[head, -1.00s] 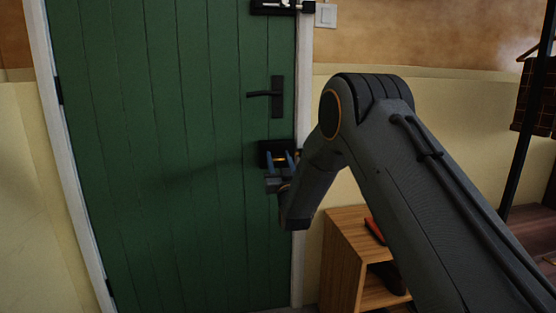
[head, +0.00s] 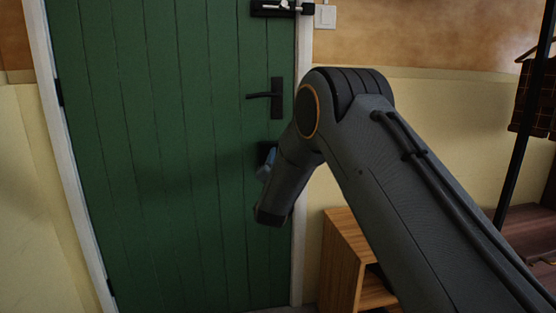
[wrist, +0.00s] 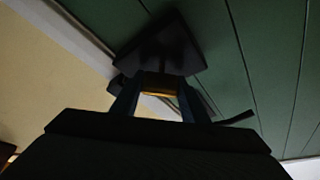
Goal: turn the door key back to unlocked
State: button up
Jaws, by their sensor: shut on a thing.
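The green door (head: 170,150) is shut in its white frame. A dark lock plate (head: 262,149) sits on it below the lever handle (head: 265,95), mostly hidden by my arm in the head view. In the wrist view the lock plate (wrist: 160,45) is right ahead of my gripper (wrist: 157,98). Its two blue-grey fingers are shut on the key, whose yellow, brass-like part (wrist: 158,94) shows between them. In the head view my gripper (head: 267,164) is at the lock, with only one finger clear. The key's exact angle is hard to tell.
A black bolt (head: 283,8) is at the door's top right, beside a light switch (head: 325,16). A wooden shelf unit (head: 340,260) stands right of the door, below my arm. A dark rack post (head: 525,120) is at far right.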

jog(key=m+h, duration=0.1)
jog(key=m, duration=0.1)
jog(key=m+g, duration=0.1)
jog(key=m, duration=0.2)
jog(key=shift+g+h+p, duration=0.3)
jog(key=shift+h+p, duration=0.05)
jog(key=shift+h, duration=0.05)
jog(key=shift+f+m+g, duration=0.1)
jog(key=shift+m+g, duration=0.7)
jog(key=shift+m, duration=1.6)
jog(key=shift+p, duration=0.3)
jog(key=o, duration=1.1)
jog(key=shift+c, duration=0.2)
jog(key=shift+s, duration=0.1)
jog(key=s+p, duration=0.1)
jog(key=s, duration=0.6)
jog(key=shift+s+a, duration=0.3)
jog(key=shift+a, duration=0.1)
